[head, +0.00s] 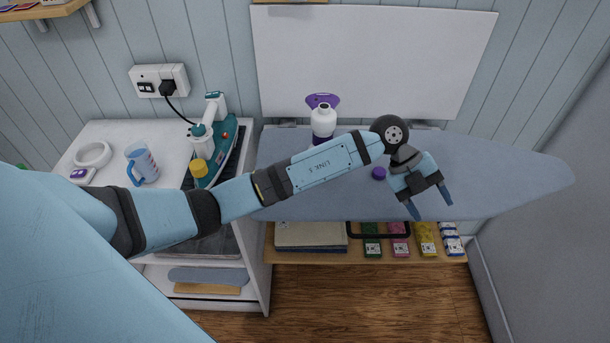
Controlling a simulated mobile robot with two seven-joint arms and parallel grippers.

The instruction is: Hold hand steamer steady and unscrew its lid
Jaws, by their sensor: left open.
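The hand steamer (322,120), with a white bottle-like body and a purple head behind it, stands on the blue-grey ironing board near its back edge. A small round purple cap (378,173) lies on the board, apart from the steamer and just left of my left gripper. My left gripper (430,205) is open and empty, fingers pointing down near the board's front edge, to the right of the steamer. My right gripper is not in view.
The ironing board (510,172) is clear to the right. A teal-and-white iron (222,135) with a yellow cap, a measuring jug (142,163) and a white ring (92,154) are on the white cabinet at left. A low shelf (320,257) below holds folded cloths and several small boxes.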

